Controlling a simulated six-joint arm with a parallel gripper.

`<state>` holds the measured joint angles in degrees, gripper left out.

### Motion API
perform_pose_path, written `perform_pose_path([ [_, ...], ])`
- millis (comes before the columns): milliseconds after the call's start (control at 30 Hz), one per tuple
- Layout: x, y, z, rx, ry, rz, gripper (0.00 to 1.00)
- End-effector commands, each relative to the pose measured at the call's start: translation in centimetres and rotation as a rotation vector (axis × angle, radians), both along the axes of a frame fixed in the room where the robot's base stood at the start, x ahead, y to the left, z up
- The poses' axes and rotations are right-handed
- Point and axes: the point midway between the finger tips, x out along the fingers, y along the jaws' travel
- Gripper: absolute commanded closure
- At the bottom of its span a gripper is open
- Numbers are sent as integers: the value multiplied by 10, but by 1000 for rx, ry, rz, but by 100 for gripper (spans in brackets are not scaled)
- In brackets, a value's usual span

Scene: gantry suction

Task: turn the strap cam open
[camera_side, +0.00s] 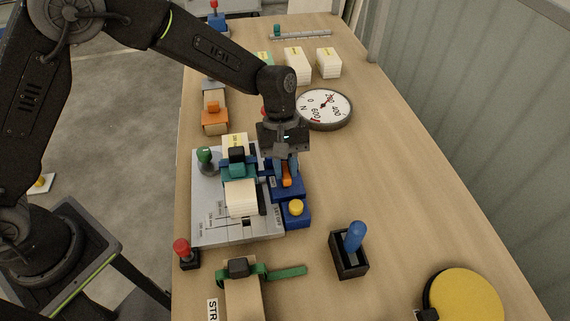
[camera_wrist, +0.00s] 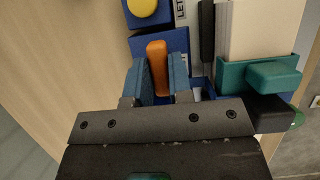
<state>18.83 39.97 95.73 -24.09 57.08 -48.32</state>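A green strap with a dark buckle block (camera_side: 238,267) and a green lever arm (camera_side: 288,272) lies across a tan block at the near edge in the side view. A partly cut-off label beside it reads "STR". My gripper (camera_side: 286,172) is away from this strap, over a blue box (camera_side: 287,187) farther back. Its two blue fingers (camera_wrist: 158,80) stand on either side of an orange lever (camera_wrist: 157,66) on that box. The fingers are very close to the lever; I cannot tell whether they touch it.
A grey plate (camera_side: 215,228) with a green knob and teal-strapped white blocks adjoins the blue box. A yellow button (camera_side: 296,207) is just in front. A blue-handled switch (camera_side: 350,245) and a red-knobbed stick (camera_side: 183,252) flank the strap. A dial (camera_side: 324,108) stands behind.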

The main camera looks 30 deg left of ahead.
Motion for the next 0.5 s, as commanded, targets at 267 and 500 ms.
perform_pose_path([
  [267,0,0,0,0,0,0,100],
  [500,0,0,0,-1,1,-26,100],
])
